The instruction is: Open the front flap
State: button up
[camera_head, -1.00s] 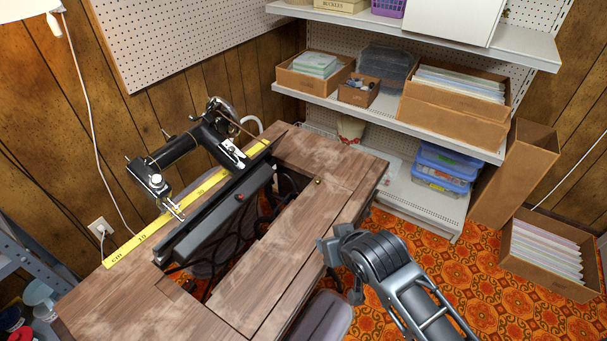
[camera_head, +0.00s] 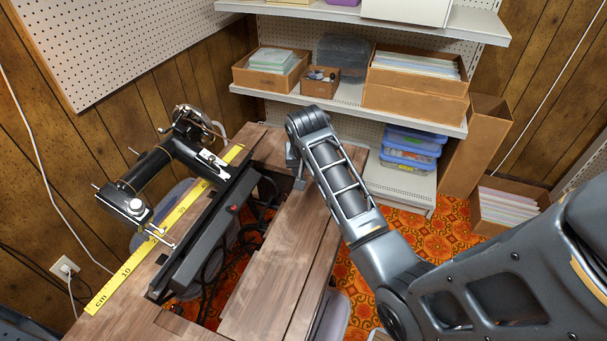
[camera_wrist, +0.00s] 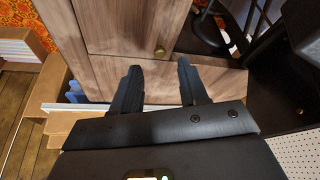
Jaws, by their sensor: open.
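The sewing table's front flap (camera_head: 268,275) is a long wooden panel lying flat in the tabletop, beside the open well. It also fills the top of the wrist view (camera_wrist: 120,25). A small brass knob (camera_wrist: 160,51) sits near its end in the wrist view; in the head view my arm hides it. My gripper (camera_head: 297,182) points down over the flap's far end. In the wrist view its two fingers (camera_wrist: 158,70) are apart and empty, with the knob just beyond the gap between the tips. I cannot tell the exact height above the wood.
The black sewing machine (camera_head: 150,180) is tilted back behind the well, with a yellow ruler (camera_head: 130,266) along the table. Shelves with boxes (camera_head: 415,100) stand behind. Blue-lidded bins (camera_head: 408,150) sit on the low shelf.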

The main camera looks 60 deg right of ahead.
aim_at(305, 175)
jog(key=shift+x, duration=2.1)
grip_shut()
